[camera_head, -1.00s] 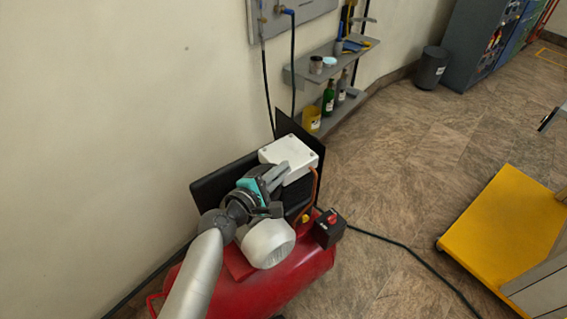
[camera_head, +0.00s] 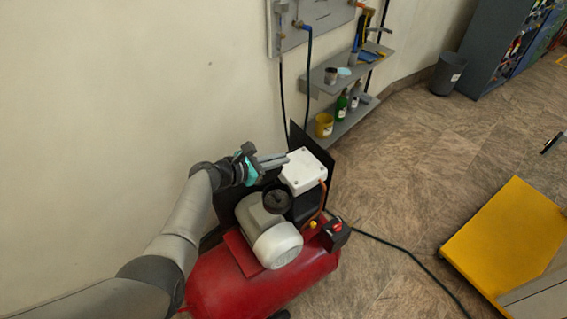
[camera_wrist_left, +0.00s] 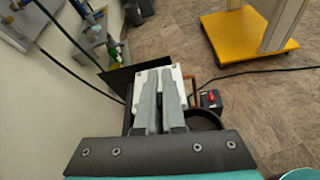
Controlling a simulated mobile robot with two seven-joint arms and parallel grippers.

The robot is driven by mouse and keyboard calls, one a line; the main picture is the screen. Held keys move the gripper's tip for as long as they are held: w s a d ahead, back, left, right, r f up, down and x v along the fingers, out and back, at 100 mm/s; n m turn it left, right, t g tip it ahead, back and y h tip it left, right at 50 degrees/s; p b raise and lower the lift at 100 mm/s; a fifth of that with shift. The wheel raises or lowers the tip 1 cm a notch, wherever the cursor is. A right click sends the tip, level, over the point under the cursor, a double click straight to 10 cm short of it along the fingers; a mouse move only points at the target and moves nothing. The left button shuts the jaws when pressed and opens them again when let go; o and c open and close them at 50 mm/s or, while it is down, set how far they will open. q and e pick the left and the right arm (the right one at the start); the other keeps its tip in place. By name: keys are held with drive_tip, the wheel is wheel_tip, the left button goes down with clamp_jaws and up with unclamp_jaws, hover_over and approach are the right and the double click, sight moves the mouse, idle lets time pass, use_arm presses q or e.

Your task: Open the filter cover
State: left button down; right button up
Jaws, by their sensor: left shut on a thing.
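The compressor (camera_head: 225,278) is a red tank with a grey motor and a white box (camera_head: 304,170) on top. A dark round part (camera_head: 277,201), perhaps the filter, sits between motor and box; I cannot tell whether its cover is on. My left gripper (camera_head: 284,161) is left of the white box, its fingertips by the box's edge. In the left wrist view the fingers (camera_wrist_left: 161,88) lie close together across the white box (camera_wrist_left: 150,80), with the round part (camera_wrist_left: 205,119) right of them. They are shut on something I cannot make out. My right gripper is out of view.
A wall runs along the left. Behind the compressor are a shelf (camera_head: 345,80) with bottles and a wall panel (camera_head: 315,20). A yellow platform (camera_head: 510,235) stands right. A dark hose (camera_head: 400,245) crosses the floor, which is otherwise clear between.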

use_arm(q)
drive_tip(key=shift+w+a+b, duration=0.35)
drive_tip(key=shift+w+a, duration=0.15)
drive_tip(key=shift+w, duration=0.15)
drive_tip(key=c, duration=1)
unclamp_jaws()
drive_tip(key=shift+s+a+r+p, duration=0.3)
drive_tip(key=shift+a+p, duration=0.05)
drive_tip(key=shift+a, duration=0.05)
drive_tip(key=shift+p+v, duration=1.7)
drive_tip(key=shift+v, duration=5.4)
drive_tip(key=shift+w, duration=0.1)
